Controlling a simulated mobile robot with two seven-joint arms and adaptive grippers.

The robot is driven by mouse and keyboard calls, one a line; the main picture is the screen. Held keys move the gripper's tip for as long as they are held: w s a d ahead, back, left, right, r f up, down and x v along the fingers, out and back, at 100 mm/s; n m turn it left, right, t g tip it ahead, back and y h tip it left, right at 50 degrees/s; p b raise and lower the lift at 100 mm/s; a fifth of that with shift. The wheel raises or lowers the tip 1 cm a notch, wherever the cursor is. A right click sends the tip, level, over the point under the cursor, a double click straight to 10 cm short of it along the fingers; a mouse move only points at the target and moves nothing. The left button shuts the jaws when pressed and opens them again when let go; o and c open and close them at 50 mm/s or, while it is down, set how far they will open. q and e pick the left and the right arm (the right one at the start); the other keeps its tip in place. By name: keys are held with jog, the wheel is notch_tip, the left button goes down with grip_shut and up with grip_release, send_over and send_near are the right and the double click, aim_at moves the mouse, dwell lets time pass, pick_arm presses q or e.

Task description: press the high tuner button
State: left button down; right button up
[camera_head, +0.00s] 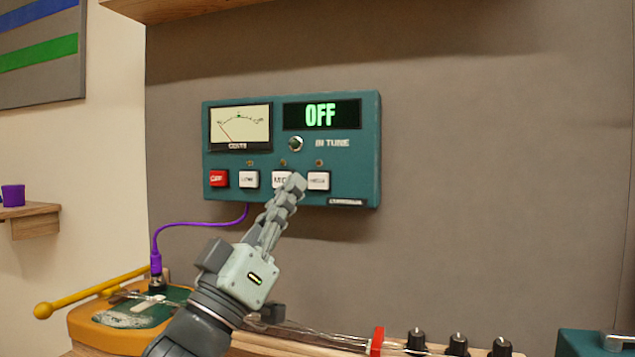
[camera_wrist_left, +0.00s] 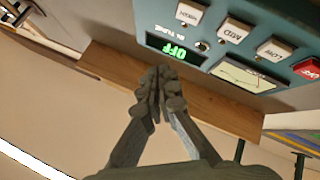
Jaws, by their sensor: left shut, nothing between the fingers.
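The teal tuner box (camera_head: 350,165) is mounted on the grey wall panel, with a needle meter (camera_head: 240,127) and a display (camera_head: 321,115) reading OFF in green. Its button row holds a red OFF button (camera_head: 218,178), then white LOW (camera_head: 249,179), MID (camera_head: 279,180) and HIGH (camera_head: 318,180) buttons. The HIGH button also shows in the left wrist view (camera_wrist_left: 190,12), upside down. My left gripper (camera_head: 296,182) is shut and empty. In the head view its fingertips overlap the MID button's right side, left of HIGH. Contact with the box is not visible. My right gripper is out of view.
A purple cable (camera_head: 190,226) runs from the box's underside to a yellow and green device (camera_head: 95,318) at lower left. A yellow rod (camera_head: 85,294) lies there. Black knobs (camera_head: 458,343) line the bottom right. The wall right of the box is clear.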

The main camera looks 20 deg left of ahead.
aim_at(309, 188)
pick_arm(q)
jog(key=w, duration=0.7)
jog(key=shift+d, duration=0.15)
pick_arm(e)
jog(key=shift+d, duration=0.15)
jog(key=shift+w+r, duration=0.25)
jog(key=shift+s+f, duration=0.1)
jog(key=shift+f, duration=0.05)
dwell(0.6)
pick_arm(q)
jog(key=shift+w, duration=0.15)
jog(key=shift+w, duration=0.25)
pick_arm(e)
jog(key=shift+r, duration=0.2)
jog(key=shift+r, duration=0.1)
